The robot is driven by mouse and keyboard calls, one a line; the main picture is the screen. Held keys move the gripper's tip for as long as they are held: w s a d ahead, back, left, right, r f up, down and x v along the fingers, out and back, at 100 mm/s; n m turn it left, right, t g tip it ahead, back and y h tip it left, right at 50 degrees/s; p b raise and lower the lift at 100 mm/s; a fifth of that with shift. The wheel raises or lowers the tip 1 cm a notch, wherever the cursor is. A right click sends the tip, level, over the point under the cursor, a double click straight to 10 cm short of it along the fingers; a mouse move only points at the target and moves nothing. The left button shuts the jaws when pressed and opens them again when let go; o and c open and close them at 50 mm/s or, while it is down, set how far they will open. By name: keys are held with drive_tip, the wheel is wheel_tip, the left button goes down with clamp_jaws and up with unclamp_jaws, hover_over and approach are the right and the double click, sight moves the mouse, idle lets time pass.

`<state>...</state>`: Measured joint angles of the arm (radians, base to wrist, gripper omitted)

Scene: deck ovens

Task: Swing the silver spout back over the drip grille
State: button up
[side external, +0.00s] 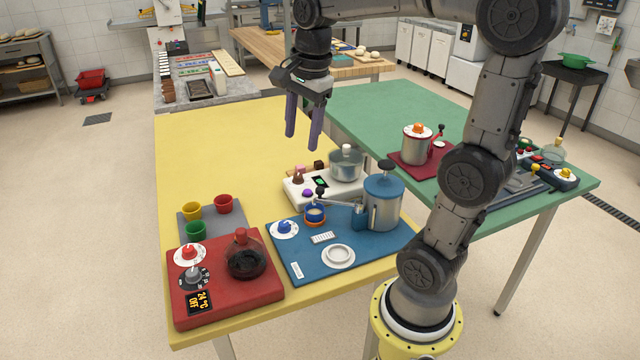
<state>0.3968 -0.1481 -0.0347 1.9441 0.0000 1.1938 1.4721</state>
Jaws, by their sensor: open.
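The silver spout (340,204) is a thin arm reaching left from the blue-lidded metal canister (383,207) on the blue board (385,245). Its outer end, near a black knob (320,191), is by a small blue cup with an orange base (315,215). A small pale slotted plate, apparently the drip grille (323,238), lies in front of that cup, and the spout does not appear to be over it. My gripper (302,143) is open and empty, fingers pointing down, well above the table behind the blue board. It touches nothing.
A white round dish (338,256) and a dial (284,229) are on the blue board. A white scale with a pot (347,165) stands behind it. A red unit with a dark flask (247,260) is at left. The yellow table (215,150) is clear farther back.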

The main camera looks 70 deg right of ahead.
drive_tip(key=w+d+f+m+g, duration=0.1)
drive_tip(key=w+d+f+m, duration=0.15)
drive_tip(key=d, duration=0.45)
drive_tip(key=m+g, duration=0.1)
drive_tip(key=m, duration=0.1)
approach(320, 188)
drive_tip(key=shift+y, duration=0.4)
drive_tip(key=f, duration=0.8)
drive_tip(key=shift+d+f, duration=0.3)
clamp_jaws()
drive_tip(key=shift+r, duration=0.1)
